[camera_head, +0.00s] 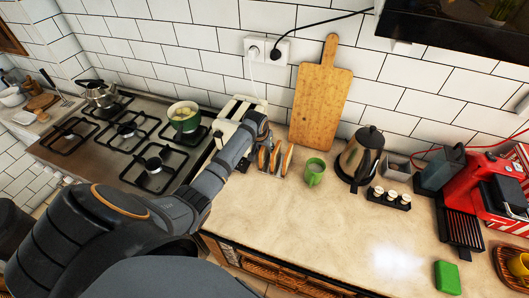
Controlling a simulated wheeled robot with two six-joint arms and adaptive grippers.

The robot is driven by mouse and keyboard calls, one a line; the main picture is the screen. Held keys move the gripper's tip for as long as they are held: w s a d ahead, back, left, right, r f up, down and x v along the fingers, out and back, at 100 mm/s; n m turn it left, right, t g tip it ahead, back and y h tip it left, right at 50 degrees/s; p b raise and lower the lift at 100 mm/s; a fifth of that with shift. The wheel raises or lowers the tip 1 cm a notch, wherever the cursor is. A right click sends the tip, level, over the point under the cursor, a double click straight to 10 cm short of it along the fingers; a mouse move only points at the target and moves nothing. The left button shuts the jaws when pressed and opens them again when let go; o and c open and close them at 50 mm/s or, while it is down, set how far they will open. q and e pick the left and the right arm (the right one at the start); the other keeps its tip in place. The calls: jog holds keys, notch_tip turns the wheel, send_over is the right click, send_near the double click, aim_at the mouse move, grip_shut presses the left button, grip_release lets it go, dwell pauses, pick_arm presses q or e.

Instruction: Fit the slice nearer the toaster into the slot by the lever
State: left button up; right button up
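The cream toaster (238,108) stands against the tiled wall, between the stove and the cutting board. My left arm reaches across its front and hides much of it. The lever and slots cannot be made out. Bread slices (275,158) stand upright in a small rack on the counter, just right of my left wrist. The slice nearest the toaster (262,159) is the leftmost one. My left gripper (262,134) is at the toaster's right side, above and close to the slices. Its fingers are too hidden to tell whether they hold anything. My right gripper is out of view.
A green mug (314,171) stands right of the slices, with a kettle (361,157) beyond it. A wooden cutting board (318,98) leans on the wall. A stove with a green pot (184,116) lies left of the toaster.

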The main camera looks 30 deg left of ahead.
pick_arm(q)
grip_shut()
dwell(0.3)
